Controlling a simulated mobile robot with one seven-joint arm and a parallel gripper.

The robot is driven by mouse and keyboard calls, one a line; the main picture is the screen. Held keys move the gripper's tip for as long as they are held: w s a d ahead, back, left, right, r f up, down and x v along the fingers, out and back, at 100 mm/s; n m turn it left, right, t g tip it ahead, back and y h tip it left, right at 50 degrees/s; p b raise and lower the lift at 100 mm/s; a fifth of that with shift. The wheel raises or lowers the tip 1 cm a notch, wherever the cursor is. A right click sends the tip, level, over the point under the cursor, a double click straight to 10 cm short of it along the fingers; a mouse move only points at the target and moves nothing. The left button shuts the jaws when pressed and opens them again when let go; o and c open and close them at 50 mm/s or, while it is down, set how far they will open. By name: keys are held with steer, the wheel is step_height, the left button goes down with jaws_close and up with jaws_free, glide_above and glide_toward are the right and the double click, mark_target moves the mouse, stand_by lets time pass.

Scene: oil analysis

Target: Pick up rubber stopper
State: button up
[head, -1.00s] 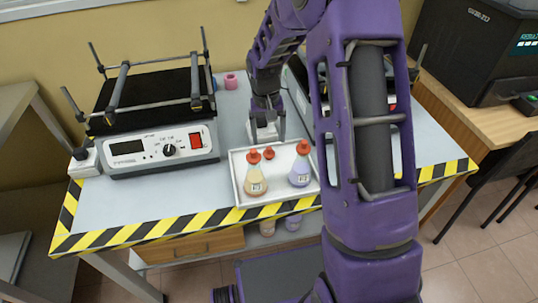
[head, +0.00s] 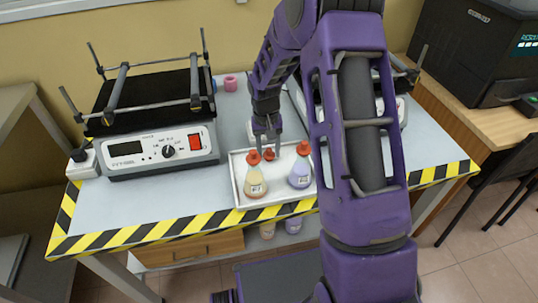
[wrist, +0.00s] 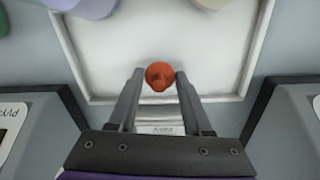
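My gripper (head: 267,146) points down at the tray, right at the stopper. In the wrist view the stopper (wrist: 159,75) shows between the tips of my gripper (wrist: 159,78), with a narrow gap visible on each side. The fingers are open. I cannot tell how far the tips are above the tray floor.
A yellow flask (head: 255,184) and a lilac flask (head: 299,174) stand close in the tray. A shaker device (head: 160,147) stands at left. A pink ring-like piece (head: 231,83) lies at the back. Free bench shows left of the tray.

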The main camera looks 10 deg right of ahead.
jaws_close()
